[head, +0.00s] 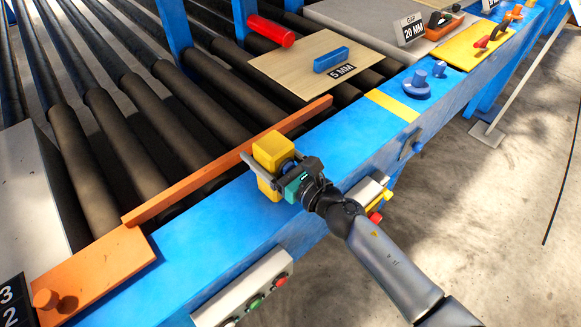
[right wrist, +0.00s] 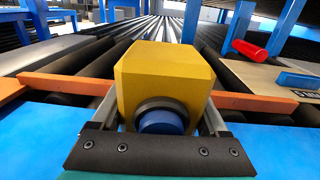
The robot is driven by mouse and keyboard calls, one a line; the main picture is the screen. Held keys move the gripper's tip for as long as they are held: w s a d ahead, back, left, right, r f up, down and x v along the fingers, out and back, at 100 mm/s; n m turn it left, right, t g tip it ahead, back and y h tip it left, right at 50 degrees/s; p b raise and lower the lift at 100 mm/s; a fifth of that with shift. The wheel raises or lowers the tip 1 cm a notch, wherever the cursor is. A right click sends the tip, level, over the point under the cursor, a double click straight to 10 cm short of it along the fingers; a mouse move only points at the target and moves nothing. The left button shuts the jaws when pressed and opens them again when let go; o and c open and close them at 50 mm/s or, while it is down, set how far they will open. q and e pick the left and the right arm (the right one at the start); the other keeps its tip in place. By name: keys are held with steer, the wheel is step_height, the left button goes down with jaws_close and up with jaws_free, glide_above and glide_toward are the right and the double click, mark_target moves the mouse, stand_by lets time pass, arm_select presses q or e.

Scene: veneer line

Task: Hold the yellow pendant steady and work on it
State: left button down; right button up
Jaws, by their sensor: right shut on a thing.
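The yellow pendant (head: 272,150) is a yellow box with a blue round button in a dark ring on the face toward my wrist. It is at the inner edge of the blue rail, near the orange strip. My right gripper (head: 268,172) is shut on it, with one finger on each side. In the right wrist view the pendant (right wrist: 166,80) fills the middle between the fingers, and its blue button (right wrist: 160,122) faces the camera. The pendant's underside and far side are hidden. My left gripper is not in view.
The blue rail (head: 215,223) runs diagonally beside dark rollers (head: 140,100). An orange strip (head: 230,160) lies along its inner edge. A wood sheet (head: 300,60) carries a blue handle and a 5 MM sign. A red cylinder (head: 270,30) lies behind it. A button box (head: 250,295) hangs in front.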

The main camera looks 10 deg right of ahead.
steer(key=o, duration=1.6)
glide_toward(289, 168)
steer(key=w+a, duration=0.1)
steer(key=w+a+f, duration=0.1)
steer(key=w, duration=0.1)
steer(key=w+a, duration=0.1)
steer(key=shift+w+f, duration=0.25)
steer(key=shift+f, duration=0.15)
